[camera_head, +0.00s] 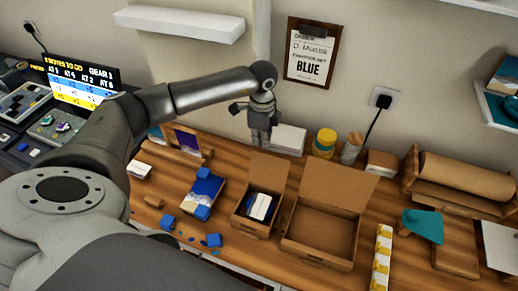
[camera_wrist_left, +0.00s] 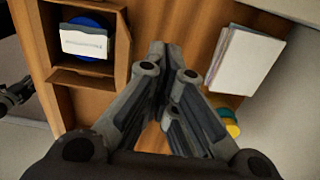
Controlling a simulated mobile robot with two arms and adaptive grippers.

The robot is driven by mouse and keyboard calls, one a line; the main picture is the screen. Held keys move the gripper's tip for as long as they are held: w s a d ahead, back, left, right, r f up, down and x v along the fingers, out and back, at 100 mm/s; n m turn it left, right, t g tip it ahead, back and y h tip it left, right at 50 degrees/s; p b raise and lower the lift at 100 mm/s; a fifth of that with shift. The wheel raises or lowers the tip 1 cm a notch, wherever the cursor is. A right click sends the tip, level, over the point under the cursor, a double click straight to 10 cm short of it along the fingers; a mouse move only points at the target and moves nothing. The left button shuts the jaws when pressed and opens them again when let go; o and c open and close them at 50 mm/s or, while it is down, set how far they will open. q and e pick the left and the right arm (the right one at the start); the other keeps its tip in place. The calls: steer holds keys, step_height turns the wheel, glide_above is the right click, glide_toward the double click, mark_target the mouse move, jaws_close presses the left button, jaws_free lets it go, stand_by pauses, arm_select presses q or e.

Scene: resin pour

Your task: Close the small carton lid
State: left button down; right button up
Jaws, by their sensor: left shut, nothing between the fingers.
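The small carton (camera_head: 243,222) stands on the wooden table with its lid (camera_head: 268,171) raised upright at the back. Inside lie a white card (camera_head: 259,206) and something blue. In the left wrist view the small carton (camera_wrist_left: 64,77) is at the upper left, with the white card (camera_wrist_left: 84,42) over a blue round thing. My left gripper (camera_head: 260,142) points down behind the raised lid, apart from it. Its fingers (camera_wrist_left: 164,52) are together and empty in the left wrist view. A dark jointed piece at that view's left edge looks like my right gripper (camera_wrist_left: 14,96); its fingers are unclear.
A larger open carton (camera_head: 318,246) stands right of the small one. A white box (camera_head: 288,140) and a yellow jar (camera_head: 325,142) are near the wall by my left gripper. A blue box (camera_head: 204,190) and several blue pieces lie to the left.

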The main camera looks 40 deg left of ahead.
mark_target(258, 154)
arm_select(q)
step_height(258, 154, down, 5)
steer(key=b, duration=0.3)
steer(key=shift+f, duration=0.15)
steer(key=shift+s, duration=0.1)
steer(key=shift+s+d+p, duration=0.1)
steer(key=shift+s+p, duration=0.25)
steer(key=shift+s, duration=0.1)
steer(key=shift+s+d+f+p, duration=0.15)
steer(key=shift+s+p, duration=0.1)
steer(key=shift+s, duration=0.3)
steer(key=shift+s+d+r+p, duration=0.1)
steer(key=shift+s+d+p, duration=0.1)
steer(key=shift+s, duration=0.3)
steer(key=s+p, duration=0.1)
steer(key=s, duration=0.1)
steer(key=s+d+p, duration=0.1)
steer(key=s, duration=0.2)
steer(key=shift+s+f, duration=0.1)
steer(key=shift+s, duration=0.05)
